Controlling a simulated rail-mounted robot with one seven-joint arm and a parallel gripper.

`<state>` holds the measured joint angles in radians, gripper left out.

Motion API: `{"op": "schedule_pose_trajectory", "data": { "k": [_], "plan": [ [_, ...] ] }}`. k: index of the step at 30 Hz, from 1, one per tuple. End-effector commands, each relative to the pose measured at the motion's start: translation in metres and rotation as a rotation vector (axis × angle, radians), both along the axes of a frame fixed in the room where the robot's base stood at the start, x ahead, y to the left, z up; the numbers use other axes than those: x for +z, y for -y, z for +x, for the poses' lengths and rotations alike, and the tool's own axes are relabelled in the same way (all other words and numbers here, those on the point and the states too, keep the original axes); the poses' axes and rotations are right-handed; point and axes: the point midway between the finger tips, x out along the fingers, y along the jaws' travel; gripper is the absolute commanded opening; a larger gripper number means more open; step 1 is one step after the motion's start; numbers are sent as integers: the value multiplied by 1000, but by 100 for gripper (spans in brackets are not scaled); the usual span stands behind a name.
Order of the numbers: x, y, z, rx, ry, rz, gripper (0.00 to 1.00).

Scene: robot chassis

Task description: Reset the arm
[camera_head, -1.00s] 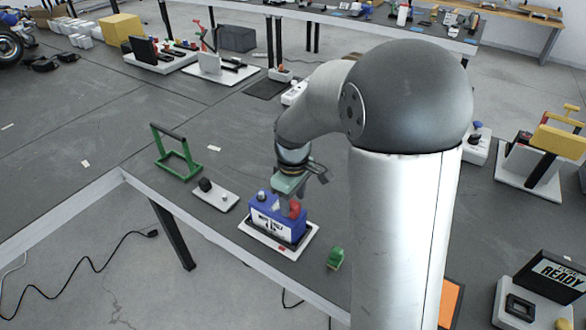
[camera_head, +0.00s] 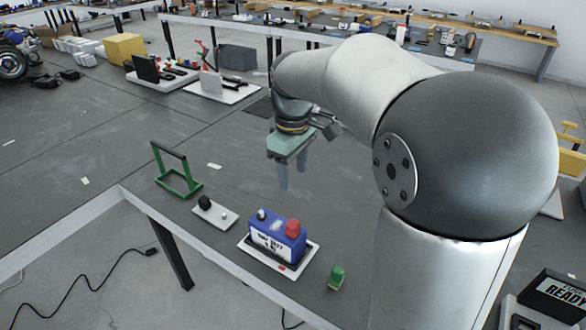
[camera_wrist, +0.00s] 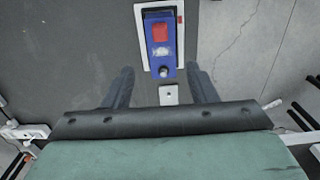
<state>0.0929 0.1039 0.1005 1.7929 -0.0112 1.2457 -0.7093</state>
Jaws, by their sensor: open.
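My gripper (camera_head: 292,176) hangs above the grey table, with its two fingers pointing down, apart and empty. In the wrist view my gripper (camera_wrist: 160,82) shows its two dark fingers spread wide with nothing between them. The blue battery-like box (camera_head: 276,244) with a red cap sits on a white tray (camera_head: 250,254) below and in front of my gripper. The box also shows in the wrist view (camera_wrist: 163,59), beyond the fingertips and apart from them. My arm covers the right part of the head view.
A green frame (camera_head: 190,186), a small white plate with knobs (camera_head: 213,214) and a small green block (camera_head: 336,277) stand near the table's front edge. A yellow box (camera_head: 124,47) is at the back left. A "READY" display (camera_head: 562,291) is at lower right. The table's left middle is clear.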

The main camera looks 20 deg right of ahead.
Motion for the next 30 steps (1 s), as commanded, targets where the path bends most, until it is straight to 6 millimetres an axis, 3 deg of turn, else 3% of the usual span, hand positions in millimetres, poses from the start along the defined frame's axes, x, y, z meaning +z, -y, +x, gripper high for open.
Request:
{"op": "schedule_pose_trajectory", "data": {
  "k": [8,11,14,21,25,30],
  "plan": [
    [-1,0,-1,-2,0,0,52],
    [-4,-2,-14,-41,1,-3,52],
    [-17,-4,-51,-154,8,-6,52],
    [-71,-7,-164,-526,28,6,52],
    [-93,-8,-200,-652,31,18,52],
    [-102,-8,-213,-700,31,22,52]
  ]
}}
